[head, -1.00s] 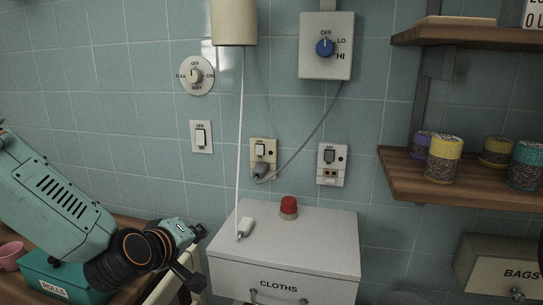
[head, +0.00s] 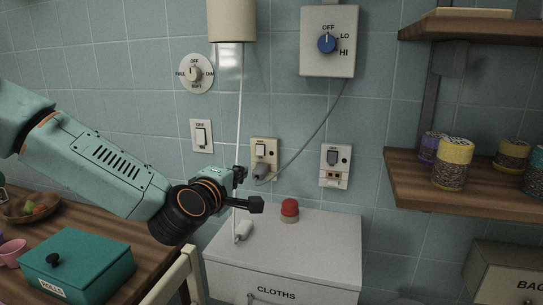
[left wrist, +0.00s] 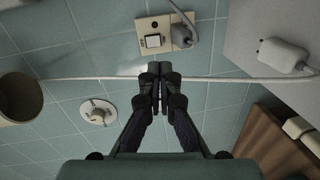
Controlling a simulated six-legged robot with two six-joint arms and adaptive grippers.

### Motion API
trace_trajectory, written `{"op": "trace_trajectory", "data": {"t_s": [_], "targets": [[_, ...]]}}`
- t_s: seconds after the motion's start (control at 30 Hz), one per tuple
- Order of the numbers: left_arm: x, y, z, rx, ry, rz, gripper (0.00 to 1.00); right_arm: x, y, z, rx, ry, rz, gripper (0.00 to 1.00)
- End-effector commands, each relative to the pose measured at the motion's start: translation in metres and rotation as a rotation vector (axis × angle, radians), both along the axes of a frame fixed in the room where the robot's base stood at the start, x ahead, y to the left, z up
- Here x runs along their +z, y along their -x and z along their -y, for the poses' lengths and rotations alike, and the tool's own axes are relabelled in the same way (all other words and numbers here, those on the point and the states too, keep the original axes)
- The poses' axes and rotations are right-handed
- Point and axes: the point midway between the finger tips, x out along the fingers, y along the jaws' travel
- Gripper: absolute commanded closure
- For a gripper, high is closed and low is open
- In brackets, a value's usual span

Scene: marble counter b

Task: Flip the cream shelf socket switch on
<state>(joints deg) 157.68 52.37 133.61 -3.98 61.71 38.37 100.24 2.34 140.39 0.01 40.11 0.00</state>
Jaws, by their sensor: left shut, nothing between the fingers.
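The cream socket plate (head: 273,146) is on the tiled wall above the white cabinet. It carries a pale rocker switch (head: 261,149) with a grey plug (head: 260,169) in it below. The plate (left wrist: 142,27), rocker (left wrist: 153,41) and plug (left wrist: 181,36) also show in the left wrist view, at the top. I cannot tell which way the rocker is tipped. My left gripper (head: 248,189) is shut and empty, below and left of the plate in the head view. In the left wrist view its closed fingertips (left wrist: 160,72) lie apart from the rocker, near the white cord. My right gripper is out of view.
A white hanging cord (head: 240,110) runs left of the socket. A grey cable (head: 320,125) leads from the plug to the dial box (head: 328,55). Another socket plate (head: 335,178) is to the right. A red button (head: 290,208) stands on the cabinet (head: 330,235).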

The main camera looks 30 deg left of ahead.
Motion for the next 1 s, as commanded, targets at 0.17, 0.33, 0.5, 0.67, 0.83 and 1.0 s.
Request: {"op": "trace_trajectory", "data": {"t_s": [0.17, 0.33, 0.5, 0.67, 0.83, 1.0], "targets": [[0.004, 0.004, -0.008, 0.036, 0.071, 0.037, 1.0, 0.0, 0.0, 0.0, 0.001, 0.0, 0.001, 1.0], [0.004, 0.006, -0.009, 0.04, 0.082, 0.04, 1.0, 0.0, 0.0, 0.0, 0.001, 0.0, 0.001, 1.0], [0.004, 0.006, -0.009, 0.04, 0.08, 0.039, 1.0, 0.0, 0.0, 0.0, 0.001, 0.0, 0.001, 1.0], [0.003, -0.001, -0.01, 0.039, 0.075, 0.038, 1.0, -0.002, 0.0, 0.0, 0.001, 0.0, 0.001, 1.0], [0.0, -0.017, -0.013, 0.036, 0.071, 0.037, 1.0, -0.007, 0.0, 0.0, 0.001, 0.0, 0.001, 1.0], [-0.002, -0.04, -0.017, 0.035, 0.071, 0.037, 1.0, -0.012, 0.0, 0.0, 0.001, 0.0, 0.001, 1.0]]}}
